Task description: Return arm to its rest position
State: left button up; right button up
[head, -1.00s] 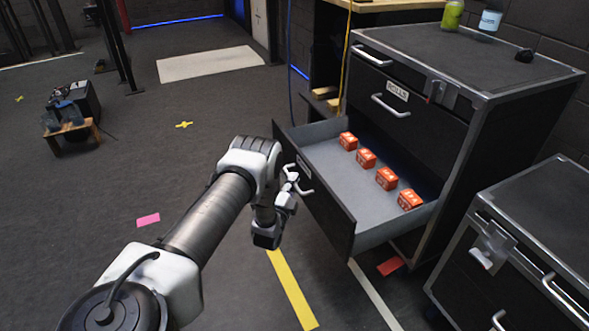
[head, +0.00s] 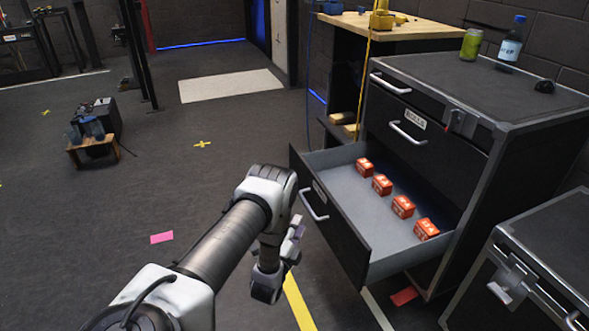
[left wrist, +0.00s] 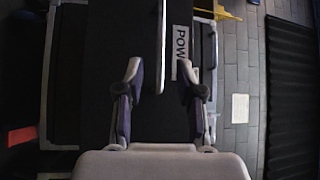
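My left arm reaches in from the left in the head view. Its left gripper (head: 294,238) is beside the front of the pulled-out drawer (head: 335,222), a little below and left of the drawer handle (head: 312,206), apart from it. In the left wrist view the two fingers of the left gripper (left wrist: 160,95) are spread with nothing between them. The handle (left wrist: 160,50) and a label reading "POW" (left wrist: 181,52) lie ahead of them. My right gripper is in neither view.
The open drawer holds several small orange-red boxes (head: 382,184). A black cabinet (head: 480,90) carries a green can (head: 471,43) and a bottle (head: 511,45). A second cabinet (head: 540,250) stands at lower right.

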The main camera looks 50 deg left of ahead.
pick_arm(q)
jog(key=shift+v, duration=1.65)
